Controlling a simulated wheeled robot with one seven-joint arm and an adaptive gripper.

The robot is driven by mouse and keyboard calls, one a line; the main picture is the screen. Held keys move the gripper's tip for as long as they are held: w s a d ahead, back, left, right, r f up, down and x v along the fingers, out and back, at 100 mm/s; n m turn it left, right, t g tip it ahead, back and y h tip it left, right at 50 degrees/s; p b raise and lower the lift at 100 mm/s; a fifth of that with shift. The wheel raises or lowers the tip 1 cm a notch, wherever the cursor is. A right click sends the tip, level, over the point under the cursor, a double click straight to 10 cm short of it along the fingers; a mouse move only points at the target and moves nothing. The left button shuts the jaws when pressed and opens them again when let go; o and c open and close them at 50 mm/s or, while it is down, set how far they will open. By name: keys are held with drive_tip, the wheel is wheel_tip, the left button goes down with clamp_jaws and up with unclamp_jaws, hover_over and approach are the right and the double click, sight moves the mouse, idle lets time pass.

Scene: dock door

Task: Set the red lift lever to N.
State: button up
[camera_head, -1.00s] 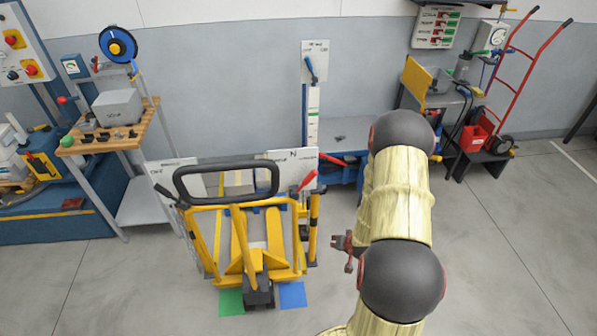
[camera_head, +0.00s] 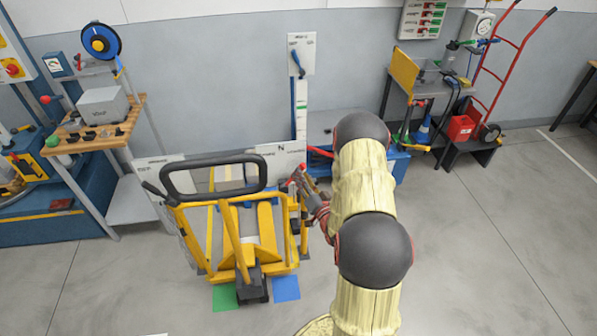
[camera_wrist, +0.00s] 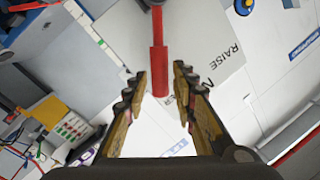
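The red lift lever (camera_wrist: 158,65) shows in the wrist view as a red grip on a thinner rod. It is in front of a white plate (camera_wrist: 208,55) with the word RAISE and another word partly hidden. My gripper (camera_wrist: 160,78) is open, with one finger on each side of the lever's end; I see gaps on both sides. In the head view my gripper (camera_head: 309,184) is at the right side of the yellow pallet truck (camera_head: 241,250), beside the white plate (camera_head: 285,160) marked N. The lever is largely hidden there, so its setting is unclear.
A black loop handle (camera_head: 213,176) rises above the truck. A blue lever (camera_head: 297,62) sits on a wall plate behind. A workbench (camera_head: 98,138) stands at left, a red hand truck (camera_head: 503,65) at right.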

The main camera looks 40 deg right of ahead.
drive_tip(key=shift+x, duration=2.05)
drive_tip(key=shift+c, duration=0.3)
clamp_jaws()
